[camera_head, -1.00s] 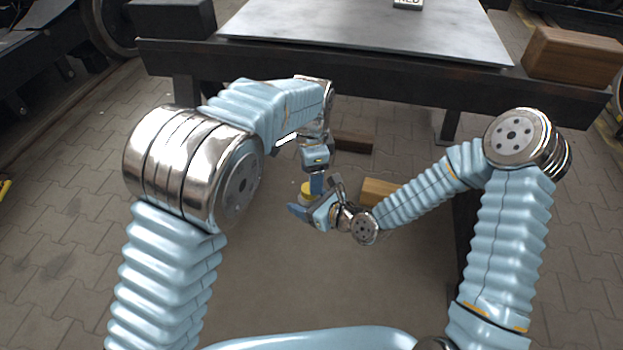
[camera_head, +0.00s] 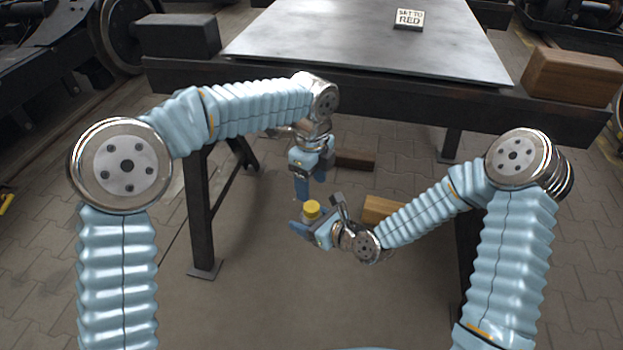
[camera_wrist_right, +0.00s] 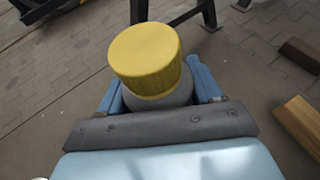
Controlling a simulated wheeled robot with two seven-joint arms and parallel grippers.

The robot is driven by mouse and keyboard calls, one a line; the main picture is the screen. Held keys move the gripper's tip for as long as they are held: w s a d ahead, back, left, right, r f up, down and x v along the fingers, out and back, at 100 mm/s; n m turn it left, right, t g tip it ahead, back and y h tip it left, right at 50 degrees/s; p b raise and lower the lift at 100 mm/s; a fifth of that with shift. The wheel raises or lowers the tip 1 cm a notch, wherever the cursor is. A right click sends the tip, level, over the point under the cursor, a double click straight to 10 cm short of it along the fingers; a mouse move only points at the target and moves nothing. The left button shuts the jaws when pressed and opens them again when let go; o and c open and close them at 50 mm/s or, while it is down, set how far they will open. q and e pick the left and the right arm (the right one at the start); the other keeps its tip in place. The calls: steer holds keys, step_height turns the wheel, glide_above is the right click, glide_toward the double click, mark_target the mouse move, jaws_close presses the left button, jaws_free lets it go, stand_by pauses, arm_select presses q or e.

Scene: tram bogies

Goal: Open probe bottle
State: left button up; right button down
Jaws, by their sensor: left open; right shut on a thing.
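The probe bottle has a ribbed yellow cap (camera_head: 312,208), which sits on its grey body in the head view. In the right wrist view the cap (camera_wrist_right: 145,58) stands out above the grey bottle body (camera_wrist_right: 163,106), leaning slightly left. My right gripper (camera_head: 309,229) is shut around the bottle body, with a blue finger on each side of it. My left gripper (camera_head: 306,186) hangs above the cap, fingers pointing down, open and empty, with a small gap to the cap. Most of the bottle's body is hidden by the right gripper. Whether the cap is loose cannot be told.
A dark-framed table with a grey metal top (camera_head: 370,40) stands ahead, beyond both grippers. It carries a "SET TO RED" sign (camera_head: 409,19) and a wooden block (camera_head: 571,77). More wooden blocks (camera_head: 383,209) lie lower down behind the right gripper.

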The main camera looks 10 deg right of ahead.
mark_target(311, 206)
arm_select(q)
step_height(311, 206, down, 8)
steer(key=shift+r, duration=0.1)
stand_by(0.4)
steer(key=c, duration=1.1)
steer(key=shift+o, duration=0.2)
steer(key=n, duration=0.3)
steer(key=o, duration=1.2)
steer(key=shift+c, duration=0.2)
steer(key=shift+r, duration=0.15)
